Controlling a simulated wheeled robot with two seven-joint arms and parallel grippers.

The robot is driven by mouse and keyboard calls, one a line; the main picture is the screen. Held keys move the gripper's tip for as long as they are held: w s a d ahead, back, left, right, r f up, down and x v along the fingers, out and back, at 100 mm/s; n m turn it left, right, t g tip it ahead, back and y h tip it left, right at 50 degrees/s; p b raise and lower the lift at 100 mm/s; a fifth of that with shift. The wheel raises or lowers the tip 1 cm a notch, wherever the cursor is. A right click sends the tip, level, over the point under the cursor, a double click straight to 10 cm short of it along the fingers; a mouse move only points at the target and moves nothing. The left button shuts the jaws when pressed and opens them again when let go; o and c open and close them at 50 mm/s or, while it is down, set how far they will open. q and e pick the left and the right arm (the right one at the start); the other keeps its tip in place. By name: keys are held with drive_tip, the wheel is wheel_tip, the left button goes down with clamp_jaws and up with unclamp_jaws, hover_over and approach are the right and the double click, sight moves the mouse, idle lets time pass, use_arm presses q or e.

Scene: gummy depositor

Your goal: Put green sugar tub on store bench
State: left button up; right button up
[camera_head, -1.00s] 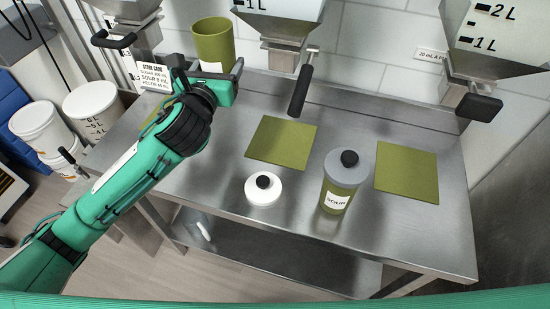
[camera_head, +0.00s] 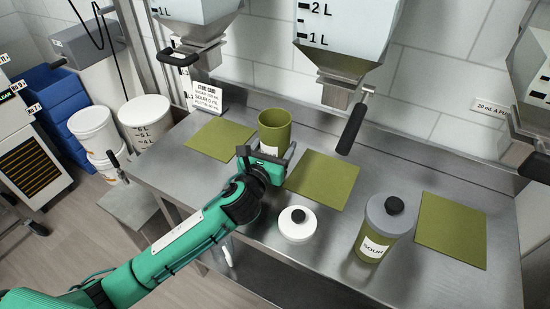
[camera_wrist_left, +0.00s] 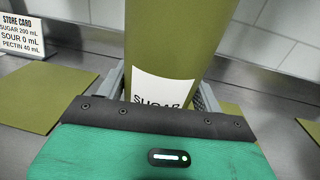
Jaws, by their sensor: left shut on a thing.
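The green sugar tub (camera_head: 275,130) stands upright in the jaws of my left gripper (camera_head: 268,158), with its white label facing the gripper. The left wrist view shows the tub (camera_wrist_left: 180,40) close up with "SUGAR" on the label and a gripper finger on each side. Its base is hidden by the gripper, so I cannot tell whether it touches the steel bench (camera_head: 410,165). In the head view it appears between the left green mat (camera_head: 217,138) and the middle green mat (camera_head: 323,179). My right gripper is not in view.
A white lidded jar (camera_head: 297,226) and a grey-lidded SOUR tub (camera_head: 378,228) stand near the bench front. A right green mat (camera_head: 452,231) is bare. The store card (camera_head: 208,97) stands at the back left. A dispenser handle (camera_head: 352,128) hangs behind the middle mat. White buckets (camera_head: 146,122) stand left.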

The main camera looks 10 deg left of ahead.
use_arm(q)
wheel_tip(320, 180, down, 4)
drive_tip(key=shift+r+b, duration=0.1)
drive_tip(key=shift+b, duration=0.2)
drive_tip(key=shift+f, duration=0.3)
drive_tip(key=o, duration=1.5)
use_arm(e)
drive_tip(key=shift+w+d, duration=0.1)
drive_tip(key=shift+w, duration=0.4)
